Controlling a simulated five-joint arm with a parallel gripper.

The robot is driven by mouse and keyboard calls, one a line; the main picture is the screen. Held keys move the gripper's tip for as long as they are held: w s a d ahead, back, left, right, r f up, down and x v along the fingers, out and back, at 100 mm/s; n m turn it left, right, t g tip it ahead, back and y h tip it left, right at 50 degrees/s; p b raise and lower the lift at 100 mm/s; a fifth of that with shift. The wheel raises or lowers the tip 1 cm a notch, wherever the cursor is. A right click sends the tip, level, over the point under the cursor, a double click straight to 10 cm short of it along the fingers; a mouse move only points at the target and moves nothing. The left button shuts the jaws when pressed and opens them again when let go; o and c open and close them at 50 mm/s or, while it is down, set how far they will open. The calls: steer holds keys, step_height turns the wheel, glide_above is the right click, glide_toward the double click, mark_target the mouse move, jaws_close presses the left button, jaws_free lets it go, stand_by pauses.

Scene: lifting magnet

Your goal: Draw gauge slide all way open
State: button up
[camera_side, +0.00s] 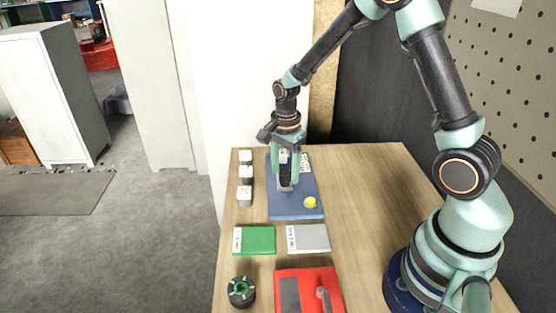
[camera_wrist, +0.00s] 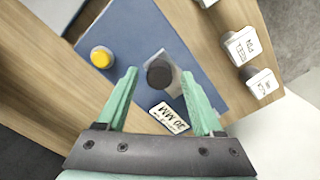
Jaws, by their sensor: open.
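A blue base plate (camera_side: 279,208) lies on the table and also shows in the wrist view (camera_wrist: 140,32). A dark round knob (camera_wrist: 159,73) stands on a light grey piece of it, apparently the gauge slide (camera_side: 285,185). A yellow button (camera_side: 310,203) sits at the plate's near right corner; it shows at upper left in the wrist view (camera_wrist: 101,57). My gripper (camera_side: 288,182) points down over the plate. In the wrist view its open fingers (camera_wrist: 160,76) stand on either side of the knob, with gaps visible. Contact and the slide's exact position cannot be told.
A white label (camera_wrist: 169,117) lies at the plate's far end. Several white-topped blocks (camera_side: 245,196) stand along its left. Nearer are a green plate (camera_side: 256,240), a grey plate (camera_side: 308,238), a dark round part (camera_side: 241,291) and a red base with a lever (camera_side: 300,273). Table right is clear.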

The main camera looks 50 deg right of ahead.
mark_target(285, 172)
step_height(285, 172, up, 11)
steer(key=shift+f, duration=0.15)
stand_by(0.4)
steer(key=s+a+r+n+t, duration=0.2)
steer(key=s+r+n, duration=0.2)
steer(key=n, duration=0.5)
steer(key=s+a+r+n+t, duration=0.2)
steer(key=s+r+n, duration=0.3)
steer(key=s+n, duration=0.3)
steer(key=shift+a+r+n+t, duration=0.25)
steer(key=shift+n+t, duration=0.25)
steer(key=shift+t, duration=0.3)
